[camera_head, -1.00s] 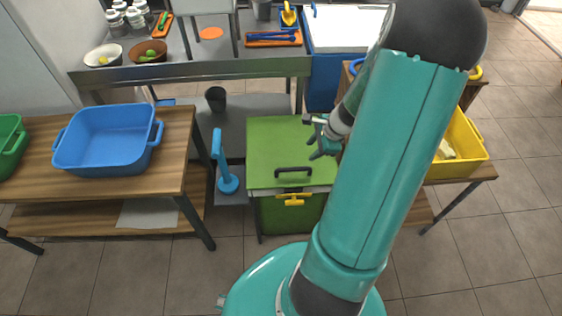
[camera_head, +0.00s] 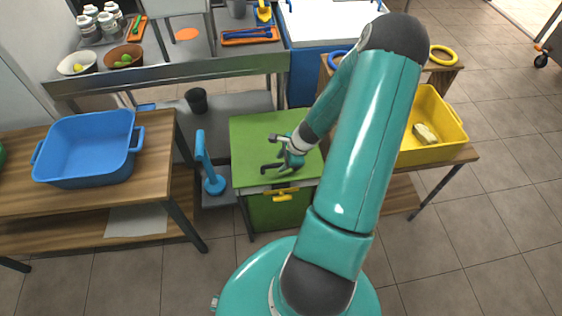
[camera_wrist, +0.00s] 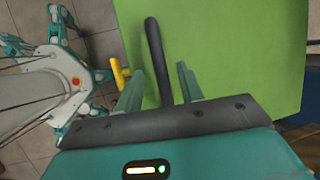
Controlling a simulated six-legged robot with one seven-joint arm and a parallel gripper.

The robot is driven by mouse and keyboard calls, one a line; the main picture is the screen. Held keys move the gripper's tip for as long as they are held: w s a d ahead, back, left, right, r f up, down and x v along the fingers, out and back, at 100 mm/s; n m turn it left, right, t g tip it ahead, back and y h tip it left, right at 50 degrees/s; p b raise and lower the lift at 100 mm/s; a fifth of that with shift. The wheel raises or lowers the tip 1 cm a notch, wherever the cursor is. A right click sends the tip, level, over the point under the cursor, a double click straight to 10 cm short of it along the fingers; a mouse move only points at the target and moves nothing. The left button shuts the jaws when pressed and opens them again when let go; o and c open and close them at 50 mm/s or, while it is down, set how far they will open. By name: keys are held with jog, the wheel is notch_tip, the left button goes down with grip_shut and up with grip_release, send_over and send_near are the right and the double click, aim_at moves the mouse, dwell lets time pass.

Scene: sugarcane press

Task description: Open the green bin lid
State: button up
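The green bin (camera_head: 278,210) stands in the middle with its flat green lid (camera_head: 252,136) closed. A black bar handle (camera_head: 268,168) sits on the lid near its front edge, and a yellow latch (camera_head: 281,194) is on the front below it. My gripper (camera_head: 284,150) is over the lid at the handle, partly covering it in the head view. In the wrist view the green lid (camera_wrist: 225,45) fills the upper middle. The black handle (camera_wrist: 158,60) runs between the two fingers of my open gripper (camera_wrist: 160,85), with gaps on both sides. The yellow latch (camera_wrist: 118,72) shows to the left.
A wooden table with a blue tub (camera_head: 88,150) stands left. A blue upright tool (camera_head: 209,165) stands just left of the bin. A yellow tub (camera_head: 432,128) sits on a table right. A metal counter (camera_head: 170,75) is behind. The floor in front is clear.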

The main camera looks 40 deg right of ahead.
jog(key=shift+w+a+f, duration=0.15)
jog(key=shift+w+f, duration=0.1)
jog(key=shift+f, duration=0.2)
grip_shut()
